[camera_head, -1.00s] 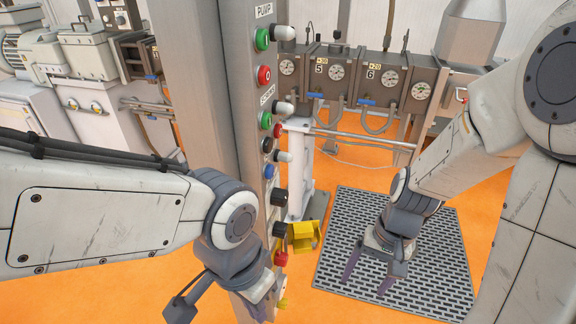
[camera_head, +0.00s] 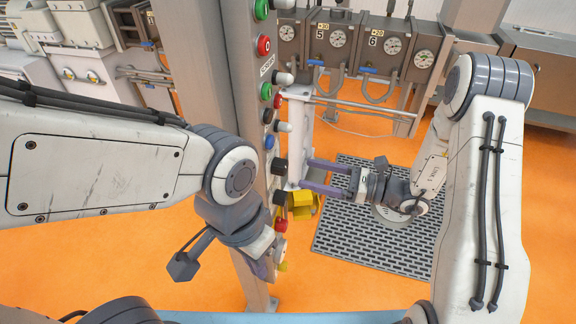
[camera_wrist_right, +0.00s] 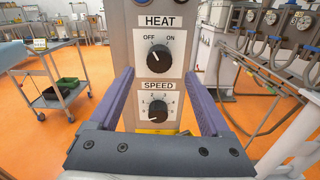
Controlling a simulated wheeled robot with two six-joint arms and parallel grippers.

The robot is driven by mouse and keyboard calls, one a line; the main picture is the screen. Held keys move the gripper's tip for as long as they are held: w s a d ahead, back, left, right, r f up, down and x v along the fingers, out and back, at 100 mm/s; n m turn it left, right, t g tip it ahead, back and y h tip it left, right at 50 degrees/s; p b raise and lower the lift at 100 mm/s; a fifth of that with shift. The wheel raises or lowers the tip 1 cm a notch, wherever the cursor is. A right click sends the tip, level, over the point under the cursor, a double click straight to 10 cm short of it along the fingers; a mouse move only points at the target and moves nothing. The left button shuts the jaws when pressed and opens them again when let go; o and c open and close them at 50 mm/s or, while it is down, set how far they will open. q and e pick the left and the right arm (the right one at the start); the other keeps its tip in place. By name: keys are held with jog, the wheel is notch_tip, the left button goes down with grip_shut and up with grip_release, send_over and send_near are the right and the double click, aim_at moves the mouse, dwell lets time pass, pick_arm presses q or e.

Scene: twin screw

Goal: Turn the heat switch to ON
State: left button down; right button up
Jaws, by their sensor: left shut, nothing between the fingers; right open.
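The HEAT switch (camera_wrist_right: 158,56) is a black knob on a white plate in the right wrist view. Its white mark tilts up and left, toward OFF. In the head view it is the upper black knob (camera_head: 279,167) on the grey column's side. My right gripper (camera_head: 306,173) is open, its purple fingers pointing left at the column. In the wrist view its fingers stand left and right of the panel, with the HEAT knob between them and above the gripper body, apart from both. My left gripper (camera_head: 264,269) is shut and empty, low beside the column.
A black SPEED knob (camera_wrist_right: 158,110) sits just below HEAT. A yellow guard (camera_head: 303,204) and a red button (camera_head: 280,225) are lower on the column (camera_head: 232,80). A trolley (camera_wrist_right: 58,90) stands at the left in the wrist view. A dark grating (camera_head: 350,235) lies on the orange floor.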

aim_at(286, 168)
jog(key=p+x, duration=0.1)
jog(key=x, duration=0.5)
jog(key=shift+a, duration=0.35)
grip_shut()
jog(key=shift+w, duration=0.1)
